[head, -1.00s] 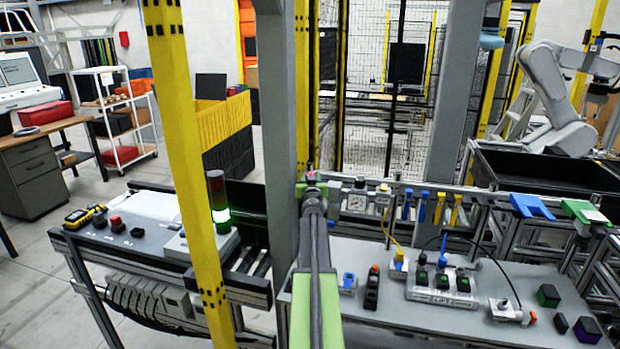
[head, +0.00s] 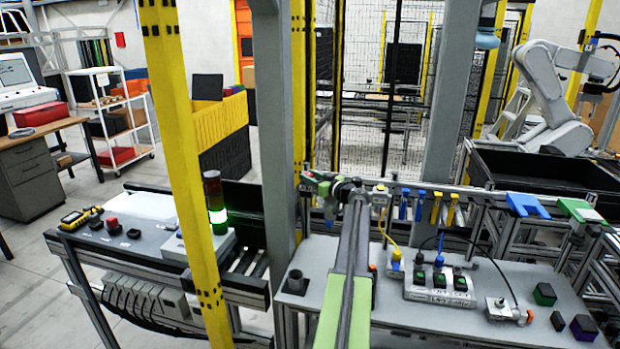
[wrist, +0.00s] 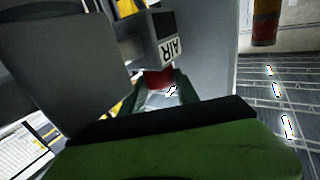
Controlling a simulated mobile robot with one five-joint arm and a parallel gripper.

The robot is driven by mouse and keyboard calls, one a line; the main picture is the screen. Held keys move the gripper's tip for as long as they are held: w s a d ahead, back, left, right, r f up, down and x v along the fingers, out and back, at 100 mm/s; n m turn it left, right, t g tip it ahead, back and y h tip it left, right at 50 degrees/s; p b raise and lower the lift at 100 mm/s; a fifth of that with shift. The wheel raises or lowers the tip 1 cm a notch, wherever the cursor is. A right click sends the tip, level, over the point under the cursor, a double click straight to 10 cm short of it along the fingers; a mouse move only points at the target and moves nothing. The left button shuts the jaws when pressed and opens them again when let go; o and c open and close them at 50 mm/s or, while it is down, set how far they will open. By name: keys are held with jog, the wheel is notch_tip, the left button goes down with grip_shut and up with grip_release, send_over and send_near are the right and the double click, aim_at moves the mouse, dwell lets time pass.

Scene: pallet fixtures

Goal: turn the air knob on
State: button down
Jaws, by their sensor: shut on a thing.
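The red air knob (wrist: 158,78) shows in the wrist view just below a box with a white AIR label (wrist: 170,50), which appears upside down. My gripper (wrist: 162,92) is shut on the knob, with a dark green finger on either side of it. A small white arrow mark shows between the fingers. In the head view my gripper (head: 306,182) is at the grey post, beyond the back left of the right-hand table. The knob cannot be made out there, and my arm hides part of the area.
The grey post (head: 275,130) and a yellow post (head: 180,150) stand close on the left. A gauge and hanging blue and yellow clips (head: 436,207) line the rail to the right. The table (head: 400,312) below holds a button box, black knob and several small blocks.

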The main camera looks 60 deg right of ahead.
jog(key=shift+n+y, duration=0.3)
jog(key=shift+y, duration=0.1)
jog(key=c, duration=0.9)
grip_release()
jog(key=v, duration=1.7)
jog(key=shift+s, duration=0.2)
jog(key=shift+d+f, duration=0.1)
jog(key=shift+f, duration=0.05)
